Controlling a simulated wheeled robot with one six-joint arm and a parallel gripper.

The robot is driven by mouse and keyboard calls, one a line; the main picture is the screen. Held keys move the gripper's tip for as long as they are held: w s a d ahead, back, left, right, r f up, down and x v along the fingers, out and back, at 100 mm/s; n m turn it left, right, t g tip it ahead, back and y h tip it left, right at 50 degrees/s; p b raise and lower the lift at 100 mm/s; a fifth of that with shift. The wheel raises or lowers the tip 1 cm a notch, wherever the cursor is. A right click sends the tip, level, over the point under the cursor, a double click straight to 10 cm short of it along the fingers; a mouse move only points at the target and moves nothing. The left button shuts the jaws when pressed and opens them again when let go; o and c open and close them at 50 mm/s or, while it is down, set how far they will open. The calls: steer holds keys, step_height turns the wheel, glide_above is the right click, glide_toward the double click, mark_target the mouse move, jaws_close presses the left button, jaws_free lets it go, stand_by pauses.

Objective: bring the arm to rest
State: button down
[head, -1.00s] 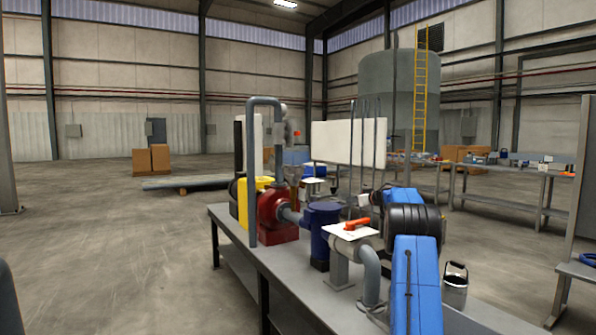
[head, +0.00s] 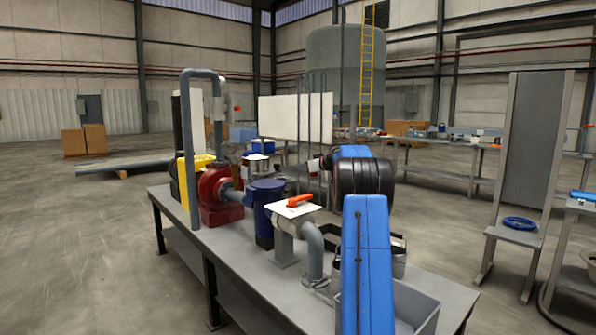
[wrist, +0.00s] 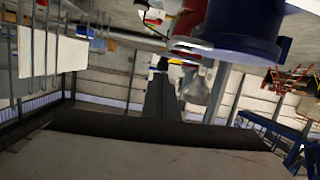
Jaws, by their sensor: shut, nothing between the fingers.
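My blue arm (head: 365,250) rises at the front right of the bench in the head view, bent at a black joint (head: 362,176). Its upper blue part (head: 350,151) points away from me, and its far end is largely hidden behind the joint. In the wrist view my gripper (wrist: 161,64) shows as a dark tapered shape in the middle, with its fingers together and nothing between them. It is in open air, with a dark blue cylindrical body (wrist: 240,32) close by at the upper right.
The grey bench (head: 190,238) carries a red pump (head: 220,196), a blue flanged fitting (head: 264,212), a white plate with an orange-handled thing (head: 299,200) and a grey tray (head: 415,312). A tall grey pipe (head: 188,150) stands at its left. Open floor (head: 80,270) lies left.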

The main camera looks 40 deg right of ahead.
steer(key=v, duration=0.6)
steer(key=shift+d, duration=0.2)
steer(key=shift+s+a+r, duration=0.1)
steer(key=s+a+r+m+t+h, duration=0.1)
steer(key=s+a+r+h, duration=0.15)
steer(key=a+r, duration=0.4)
steer(key=s+a+r+m+h, duration=0.2)
steer(key=a+r+h, duration=0.15)
steer(key=a, duration=0.65)
steer(key=s+a+f+m+g+h, duration=0.2)
steer(key=s+a+f+g, duration=0.1)
steer(key=s+a, duration=0.85)
steer(key=s+a+f+n+g+y, duration=0.1)
steer(key=s+a+f+g+y, duration=0.1)
steer(key=s+a+f, duration=0.7)
steer(key=s+a+f+n+g+y, duration=0.1)
steer(key=s+a+f+g+y, duration=0.2)
steer(key=s+a+f, duration=0.6)
steer(key=s+a+f+n+g+y, duration=0.2)
steer(key=s+a+f, duration=0.7)
steer(key=s, duration=1.1)
step_height(320, 180, down, 3)
steer(key=shift+s+a+f+g, duration=0.15)
steer(key=shift+s+a+g, duration=0.1)
steer(key=shift+g, duration=0.45)
steer(key=c, duration=2.4)
jaws_free()
steer(key=shift+c, duration=0.2)
